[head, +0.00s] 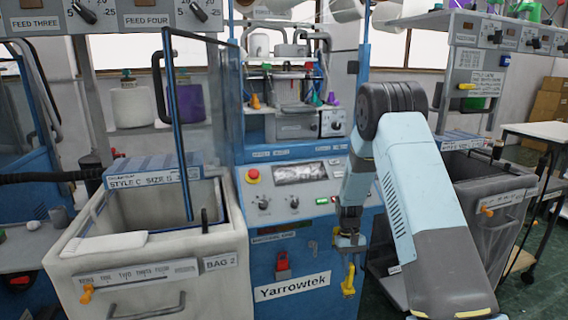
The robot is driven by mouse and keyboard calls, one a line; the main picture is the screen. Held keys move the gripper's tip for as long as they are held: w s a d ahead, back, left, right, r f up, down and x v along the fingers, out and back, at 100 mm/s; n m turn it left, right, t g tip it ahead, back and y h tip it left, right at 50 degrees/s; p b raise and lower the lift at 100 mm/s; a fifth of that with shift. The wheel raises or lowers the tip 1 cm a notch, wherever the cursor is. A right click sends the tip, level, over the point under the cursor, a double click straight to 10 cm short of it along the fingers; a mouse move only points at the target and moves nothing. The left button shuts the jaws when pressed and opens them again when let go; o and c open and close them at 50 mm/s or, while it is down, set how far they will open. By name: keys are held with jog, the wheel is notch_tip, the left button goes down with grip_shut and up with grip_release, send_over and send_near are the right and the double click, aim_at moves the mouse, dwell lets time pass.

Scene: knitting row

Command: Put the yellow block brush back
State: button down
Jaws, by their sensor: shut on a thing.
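My gripper (349,250) hangs pointing down in front of the blue Yarrowtek machine, to the right of its front panel. It is shut on the yellow block brush (348,281), which hangs below the fingers, clear of the floor. The brush is small here, and its bristles cannot be made out. A red item (282,262) sits on the machine's lower front, left of my gripper. A small grey hook-like shape (313,247) shows on the same panel between them.
A pale bin marked BAG 2 (220,263) stands at the left with an open glass door (174,120) above it. A grey bin (495,205) stands at the right behind my arm. The control panel (300,172) with a red button is above the lower front.

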aim_at(353, 273)
jog(key=f, duration=0.1)
jog(key=d+f+m, duration=0.1)
jog(key=f, duration=0.1)
jog(key=shift+w+f+y, duration=0.1)
jog(key=shift+f+y, duration=0.1)
jog(key=shift+y, duration=0.1)
jog(key=shift+r, duration=0.15)
